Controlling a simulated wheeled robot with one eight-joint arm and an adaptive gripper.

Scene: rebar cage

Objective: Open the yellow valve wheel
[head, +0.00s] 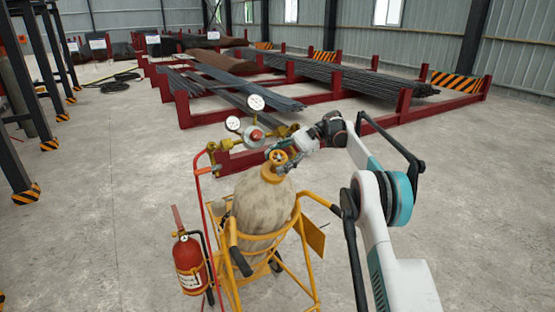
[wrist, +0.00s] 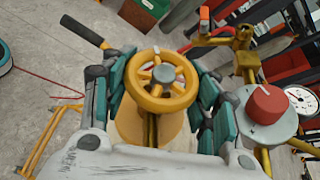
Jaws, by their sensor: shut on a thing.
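The yellow valve wheel (head: 277,158) sits on top of a tall beige gas cylinder (head: 262,205) in the head view. In the wrist view the wheel (wrist: 161,80) is a yellow ring with spokes and a grey hub, in the middle of the picture. My gripper (head: 285,160) reaches the wheel from the right in the head view. In the wrist view its teal-padded fingers (wrist: 162,95) stand on the left and right of the wheel, shut on it. The exact contact at the rim is partly hidden by the fingers.
A regulator with a red knob (wrist: 266,104) and gauges (head: 256,102) is close beside the wheel. A yellow cart (head: 305,245) holds the cylinder. A red fire extinguisher (head: 190,262) hangs at left. Red racks (head: 200,118) with rebar stand behind. Open floor lies left.

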